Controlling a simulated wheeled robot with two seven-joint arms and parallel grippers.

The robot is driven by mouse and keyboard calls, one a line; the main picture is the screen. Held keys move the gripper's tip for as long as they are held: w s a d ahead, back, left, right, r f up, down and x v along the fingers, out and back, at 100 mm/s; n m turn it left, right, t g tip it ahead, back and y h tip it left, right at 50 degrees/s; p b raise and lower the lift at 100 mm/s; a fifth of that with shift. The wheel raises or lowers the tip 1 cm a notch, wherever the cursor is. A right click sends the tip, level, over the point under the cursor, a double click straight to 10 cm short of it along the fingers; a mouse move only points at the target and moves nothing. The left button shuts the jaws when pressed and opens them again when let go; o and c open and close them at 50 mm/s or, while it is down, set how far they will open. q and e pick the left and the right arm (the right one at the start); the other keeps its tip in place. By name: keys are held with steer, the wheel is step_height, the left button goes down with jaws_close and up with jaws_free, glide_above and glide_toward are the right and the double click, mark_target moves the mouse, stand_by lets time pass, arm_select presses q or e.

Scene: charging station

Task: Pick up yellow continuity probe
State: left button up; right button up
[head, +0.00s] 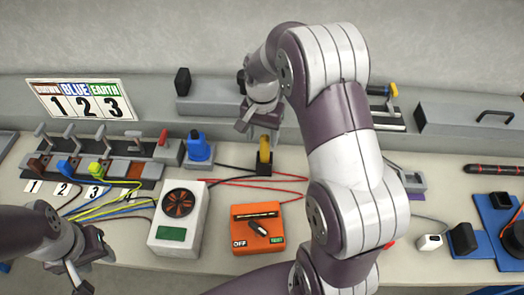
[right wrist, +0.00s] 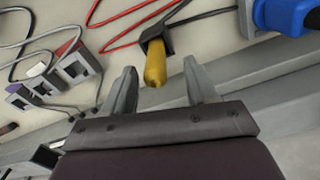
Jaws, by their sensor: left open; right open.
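The yellow continuity probe (head: 264,149) stands in a small black holder (head: 263,168) on the bench, behind the orange tester (head: 257,236). In the right wrist view the probe (right wrist: 155,65) points toward my right gripper (right wrist: 162,88), its tip between the two open fingers. The fingers stand apart on either side and do not visibly touch it. In the head view my right gripper (head: 255,125) is just above and behind the probe. My left gripper (head: 92,262) is open and empty at the lower left, near the cable ends.
A white box with a fan (head: 177,216) stands left of the tester. A blue plug (head: 198,148) is left of the probe. Red and black leads (head: 290,185) lie around the holder. A grey ledge (head: 210,106) runs behind. My right arm hides part of the bench.

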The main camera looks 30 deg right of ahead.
mark_target(265, 149)
steer(key=f, duration=0.5)
steer(key=shift+s+d, duration=0.2)
steer(key=shift+s, duration=0.1)
steer(key=shift+w+f, duration=0.25)
steer(key=shift+f, duration=0.25)
steer(key=shift+s, duration=0.1)
jaws_close()
step_height(265, 149, up, 10)
steer(key=shift+r+p, duration=0.15)
steer(key=shift+p, duration=0.35)
